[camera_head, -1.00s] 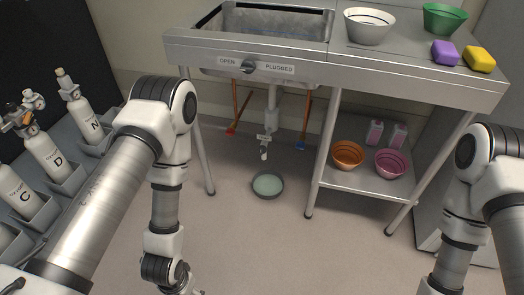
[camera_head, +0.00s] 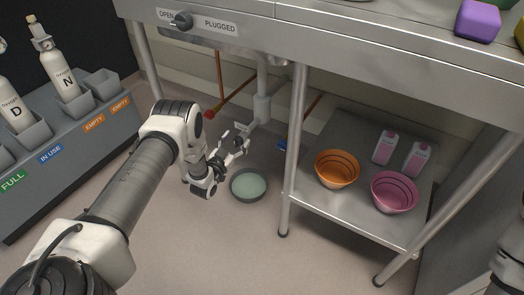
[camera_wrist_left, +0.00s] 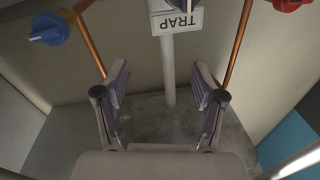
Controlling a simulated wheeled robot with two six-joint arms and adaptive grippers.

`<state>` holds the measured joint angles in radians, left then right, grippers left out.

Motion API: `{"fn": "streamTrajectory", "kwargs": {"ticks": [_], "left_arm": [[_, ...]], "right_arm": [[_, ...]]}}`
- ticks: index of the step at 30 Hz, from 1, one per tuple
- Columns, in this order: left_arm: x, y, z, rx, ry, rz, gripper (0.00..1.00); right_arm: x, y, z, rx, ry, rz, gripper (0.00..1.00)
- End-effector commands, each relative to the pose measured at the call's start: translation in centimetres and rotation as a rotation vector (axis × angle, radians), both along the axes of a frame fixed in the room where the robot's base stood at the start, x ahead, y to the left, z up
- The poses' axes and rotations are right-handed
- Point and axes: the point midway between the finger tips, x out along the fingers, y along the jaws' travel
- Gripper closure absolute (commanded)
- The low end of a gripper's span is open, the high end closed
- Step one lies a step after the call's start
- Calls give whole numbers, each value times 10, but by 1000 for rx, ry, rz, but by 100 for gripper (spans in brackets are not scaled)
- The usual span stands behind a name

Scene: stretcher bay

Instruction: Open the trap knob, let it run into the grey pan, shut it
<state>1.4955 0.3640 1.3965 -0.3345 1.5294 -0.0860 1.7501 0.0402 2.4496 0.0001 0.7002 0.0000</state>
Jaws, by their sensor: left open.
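The grey pan (camera_head: 235,197) stands on the floor under the sink, with a pale green surface inside. The white trap pipe (camera_head: 262,103) comes down above and behind it. In the left wrist view a TRAP label (camera_wrist_left: 180,22) hangs on the pipe, with part of a dark knob (camera_wrist_left: 182,4) cut off at the top edge. My left gripper (camera_head: 230,143) is open and empty, left of the pipe's lower end and above the pan's left side. In the wrist view its two fingers (camera_wrist_left: 160,98) are apart, below the label. My right gripper is out of view.
A red valve (camera_head: 210,114) and a blue valve (camera_head: 282,145) flank the pipe. A table leg (camera_head: 292,150) and a shelf with an orange bowl (camera_head: 337,168) and a pink bowl (camera_head: 394,192) stand to the right. The front floor is clear.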

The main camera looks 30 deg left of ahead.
Motion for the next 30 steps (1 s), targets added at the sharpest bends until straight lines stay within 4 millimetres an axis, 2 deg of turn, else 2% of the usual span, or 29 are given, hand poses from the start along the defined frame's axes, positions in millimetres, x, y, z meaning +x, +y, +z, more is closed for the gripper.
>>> {"fn": "streamTrajectory", "kwargs": {"ticks": [1,3,6,11,18,21,30], "left_arm": [[-5,13,-31,7,4,17,31],[-15,23,-52,9,24,32,31],[-23,28,-68,9,41,41,31],[-11,27,-70,10,43,39,31],[35,30,-72,10,43,39,31],[48,31,-71,10,46,40,31],[54,31,-68,9,49,40,31]], "right_arm": [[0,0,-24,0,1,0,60],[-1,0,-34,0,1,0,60],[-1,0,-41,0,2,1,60],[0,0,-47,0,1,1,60],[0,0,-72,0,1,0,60],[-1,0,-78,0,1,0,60],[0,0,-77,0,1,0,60]]}}
